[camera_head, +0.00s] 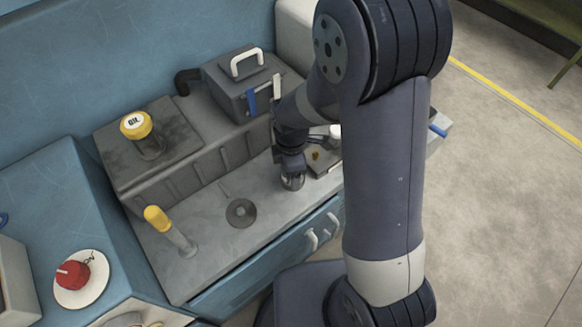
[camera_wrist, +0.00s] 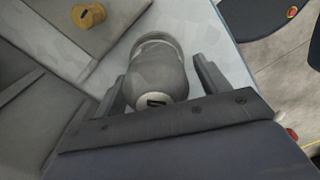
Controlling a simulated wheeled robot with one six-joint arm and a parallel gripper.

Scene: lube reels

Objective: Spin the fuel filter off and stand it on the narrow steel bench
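The fuel filter, a grey canister (camera_wrist: 157,72) with a pale marked end and a clear rim at its far end, lies between the two fingers of my gripper (camera_wrist: 160,78) in the wrist view. A narrow gap shows beside the right finger, so my gripper looks open around it. In the head view, my gripper (camera_head: 290,163) points down with the canister (camera_head: 292,181) just below it, over the grey bench top (camera_head: 205,262). Whether the canister rests on something is hard to see. I cannot tell which surface is the narrow steel bench.
A grey block (camera_head: 185,160) with a yellow oil cap (camera_head: 136,124) and a handled box (camera_head: 238,83) stand behind. A brown knob (camera_wrist: 88,16) is close by.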

